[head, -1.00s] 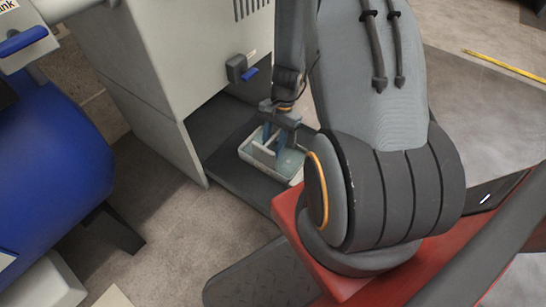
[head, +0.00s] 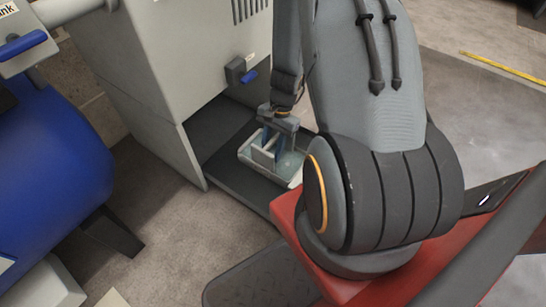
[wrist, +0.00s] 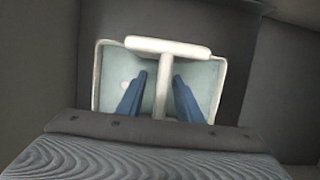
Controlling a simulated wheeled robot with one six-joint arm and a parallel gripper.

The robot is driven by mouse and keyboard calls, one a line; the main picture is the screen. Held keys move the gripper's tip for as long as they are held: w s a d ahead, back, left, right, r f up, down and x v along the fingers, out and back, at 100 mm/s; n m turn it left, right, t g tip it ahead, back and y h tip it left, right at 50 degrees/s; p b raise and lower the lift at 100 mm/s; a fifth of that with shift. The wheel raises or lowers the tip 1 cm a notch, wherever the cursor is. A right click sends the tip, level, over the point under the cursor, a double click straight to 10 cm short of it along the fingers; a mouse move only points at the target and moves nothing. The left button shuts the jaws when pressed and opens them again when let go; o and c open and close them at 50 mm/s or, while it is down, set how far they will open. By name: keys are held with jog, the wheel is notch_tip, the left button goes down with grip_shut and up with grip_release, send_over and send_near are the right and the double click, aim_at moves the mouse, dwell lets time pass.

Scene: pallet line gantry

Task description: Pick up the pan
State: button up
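The pan (head: 246,156) is a shallow, pale, rectangular tray with a light blue-green inside and a raised T-shaped handle. It sits on the dark floor of the recess under the grey cabinet. In the wrist view the pan (wrist: 222,85) lies straight below, with its handle (wrist: 168,46) across the top and its stem down the middle. My gripper (head: 270,143) reaches down into the pan. In the wrist view the blue fingers of my gripper (wrist: 160,76) are open, one on each side of the handle's stem, with a gap on both sides.
The grey cabinet (head: 160,70) stands over the recess, with a side panel on the left. A valve with a blue lever (head: 249,76) sticks out above the pan. A blue tank (head: 50,150) stands at the left. Bare floor (head: 180,230) lies in front.

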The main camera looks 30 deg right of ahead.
grip_shut()
jog(key=shift+r, duration=0.1)
